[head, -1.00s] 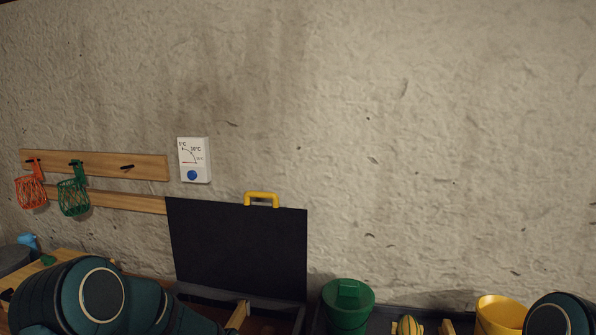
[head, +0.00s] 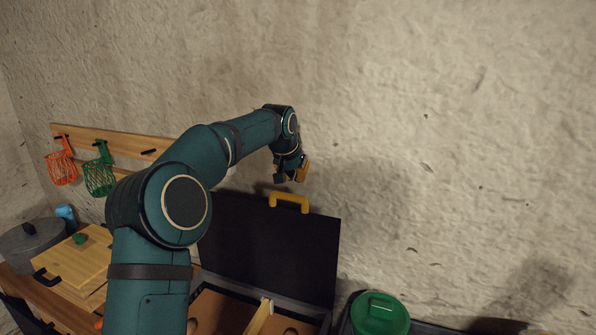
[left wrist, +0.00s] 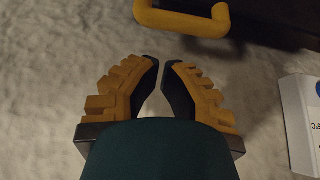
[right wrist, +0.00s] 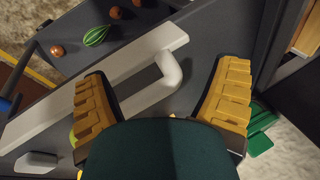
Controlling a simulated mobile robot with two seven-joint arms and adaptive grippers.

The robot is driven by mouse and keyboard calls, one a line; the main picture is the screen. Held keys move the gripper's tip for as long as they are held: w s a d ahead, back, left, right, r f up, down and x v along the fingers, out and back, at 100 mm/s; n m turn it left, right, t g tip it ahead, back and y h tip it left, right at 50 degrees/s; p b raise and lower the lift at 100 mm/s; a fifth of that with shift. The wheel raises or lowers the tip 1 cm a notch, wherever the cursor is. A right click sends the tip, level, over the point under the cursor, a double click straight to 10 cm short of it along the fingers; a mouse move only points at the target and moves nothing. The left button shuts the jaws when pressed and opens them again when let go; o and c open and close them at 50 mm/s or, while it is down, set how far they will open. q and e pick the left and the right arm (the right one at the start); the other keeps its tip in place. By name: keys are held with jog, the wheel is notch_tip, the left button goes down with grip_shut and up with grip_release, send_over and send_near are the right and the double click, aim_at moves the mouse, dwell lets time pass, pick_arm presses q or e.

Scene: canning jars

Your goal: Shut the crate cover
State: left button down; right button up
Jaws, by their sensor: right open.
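The black crate cover (head: 270,248) stands upright, open, at the back of the crate (head: 310,308). A yellow handle (head: 289,203) sits on its top edge; it also shows at the top of the left wrist view (left wrist: 182,20). My left gripper (head: 291,176) is just above the handle, near the wall, apart from it and holding nothing. Its fingertips are close together with a narrow gap. My right gripper (right wrist: 165,72) is open and empty, its fingers either side of a pale grey handle (right wrist: 168,75); contact cannot be told. It is not in the head view.
A green lidded container (head: 379,314) stands right of the crate. A wooden box (head: 75,262) and grey pot (head: 32,245) are at left. Red and green baskets (head: 99,176) hang on the wall rail. A striped green vegetable (right wrist: 95,36) lies in a dark tray.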

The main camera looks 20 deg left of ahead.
pick_arm(q)
jog(key=x, duration=0.7)
jog(key=shift+w, duration=0.1)
